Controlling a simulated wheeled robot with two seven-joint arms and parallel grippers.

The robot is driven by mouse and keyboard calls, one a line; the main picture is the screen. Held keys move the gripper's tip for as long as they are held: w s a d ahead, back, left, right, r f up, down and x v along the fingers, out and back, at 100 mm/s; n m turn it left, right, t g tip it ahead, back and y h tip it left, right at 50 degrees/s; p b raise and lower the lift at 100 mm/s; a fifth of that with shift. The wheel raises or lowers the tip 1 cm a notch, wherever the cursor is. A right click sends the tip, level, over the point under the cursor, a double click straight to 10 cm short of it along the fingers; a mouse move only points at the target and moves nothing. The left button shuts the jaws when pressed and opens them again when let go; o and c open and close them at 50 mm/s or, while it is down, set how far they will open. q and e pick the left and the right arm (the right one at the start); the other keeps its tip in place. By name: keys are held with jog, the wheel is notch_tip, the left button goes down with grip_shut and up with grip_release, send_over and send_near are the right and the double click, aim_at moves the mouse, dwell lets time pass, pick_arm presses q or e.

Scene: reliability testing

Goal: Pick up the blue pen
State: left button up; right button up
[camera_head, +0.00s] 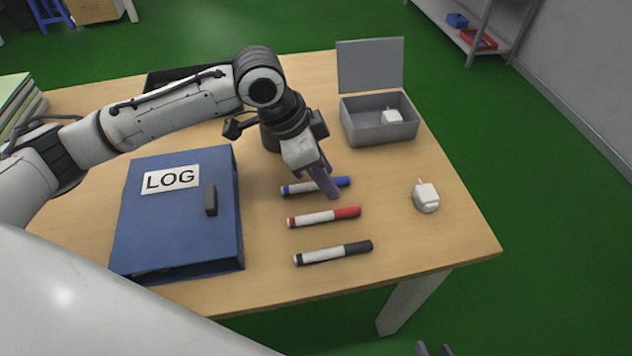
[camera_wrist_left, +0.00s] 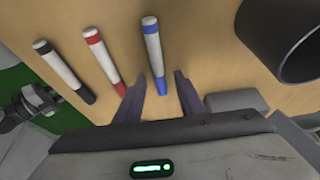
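The blue pen (camera_head: 300,187), white with blue ends, lies on the table above the red pen in the head view. My left gripper (camera_head: 328,186) points down over its right part and hides some of it. In the left wrist view the blue pen (camera_wrist_left: 154,50) extends between the two fingers of my left gripper (camera_wrist_left: 158,98), with a gap on each side. That gripper is open and empty. My right gripper (camera_head: 434,349) barely shows at the bottom edge, off the table, with its two fingertips apart.
A red pen (camera_head: 322,217) and a black pen (camera_head: 332,253) lie nearby. A blue LOG binder (camera_head: 180,220) is to the left. A grey open box (camera_head: 362,131) holds a white plug-like item; another white item (camera_head: 426,196) lies at right. The table's right front is clear.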

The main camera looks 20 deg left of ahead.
pick_arm(q)
jog(key=shift+c, duration=0.5)
grip_shut()
